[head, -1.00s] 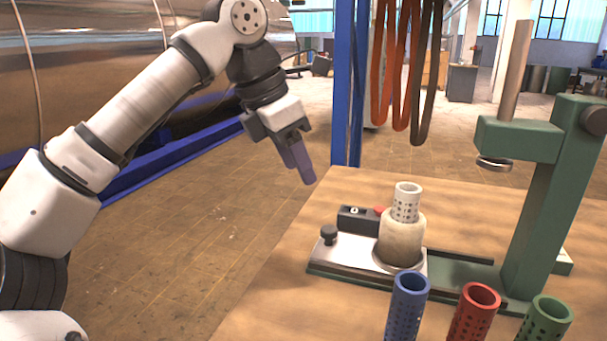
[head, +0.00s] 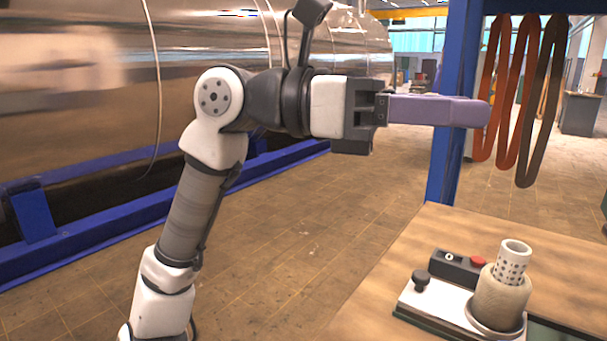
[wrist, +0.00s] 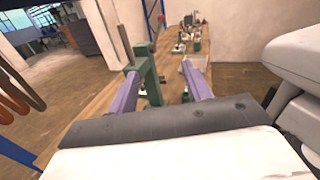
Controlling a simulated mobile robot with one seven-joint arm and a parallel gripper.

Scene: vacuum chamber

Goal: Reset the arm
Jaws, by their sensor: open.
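My gripper (head: 486,112) is raised in the head view, level and pointing right, above and behind the workbench's left end. Its purple fingers overlap in that view. In the wrist view the two purple fingers of my gripper (wrist: 160,72) stand apart with nothing between them. My arm is folded upward with its forearm roughly horizontal.
A wooden workbench (head: 380,285) at lower right holds a fixture with a beige cup (head: 500,297), a white perforated tube (head: 514,258) and a control box with a red button (head: 478,262). A blue post (head: 448,170) and hanging red hoses (head: 503,130) stand near my fingers.

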